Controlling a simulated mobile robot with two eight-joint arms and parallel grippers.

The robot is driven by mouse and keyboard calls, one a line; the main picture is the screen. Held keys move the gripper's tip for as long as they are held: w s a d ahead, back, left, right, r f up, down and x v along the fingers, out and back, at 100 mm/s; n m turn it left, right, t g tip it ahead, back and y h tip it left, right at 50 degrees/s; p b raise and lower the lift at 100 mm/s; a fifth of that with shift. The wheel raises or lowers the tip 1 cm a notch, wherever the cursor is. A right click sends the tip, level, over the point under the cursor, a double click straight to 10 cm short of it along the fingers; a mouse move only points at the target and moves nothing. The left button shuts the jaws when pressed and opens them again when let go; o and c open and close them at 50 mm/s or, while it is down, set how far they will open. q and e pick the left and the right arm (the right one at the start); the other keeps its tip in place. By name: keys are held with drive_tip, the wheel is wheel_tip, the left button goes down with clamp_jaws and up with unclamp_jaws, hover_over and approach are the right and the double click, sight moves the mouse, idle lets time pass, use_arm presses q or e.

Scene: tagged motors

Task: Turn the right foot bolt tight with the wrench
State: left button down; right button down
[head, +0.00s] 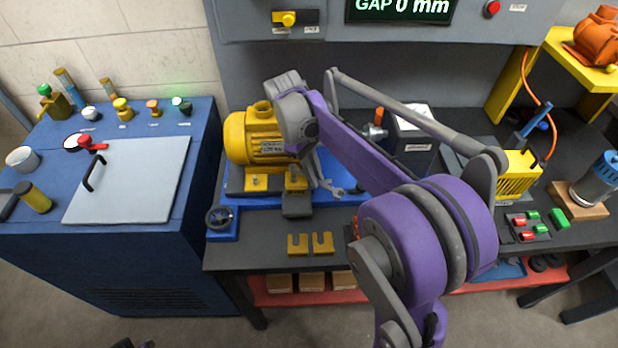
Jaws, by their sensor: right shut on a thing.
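The yellow motor (250,137) sits on the blue base at the left of the bench. Its left foot (257,182) shows a bolt. The right foot (296,181) lies close to my right gripper, and I cannot make out its bolt clearly. I cannot tell whether the wrench touches the bolt. Small dark parts at the bottom edge may be my left gripper (135,344).
A display (402,8) above reads GAP 0 mm. A handwheel (220,217) is at the base's left corner. A blue cabinet (160,262) stands left; a yellow ribbed block (517,175) stands right.

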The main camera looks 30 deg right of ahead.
drive_tip(key=shift+d, duration=0.1)
idle(0.6)
drive_tip(key=shift+f+n, duration=0.2)
drive_tip(key=shift+n, duration=0.1)
drive_tip(key=shift+f+b, duration=0.35)
drive_tip(key=shift+b, duration=0.05)
drive_tip(key=shift+f, duration=0.15)
idle(0.5)
drive_tip(key=shift+f+b, duration=0.4)
drive_tip(key=shift+f, duration=0.15)
drive_tip(key=shift+s+a+m+y, duration=0.2)
drive_tip(key=shift+a+m+y, duration=0.4)
drive_tip(key=shift+m, duration=0.6)
drive_tip(key=shift+a, duration=0.1)
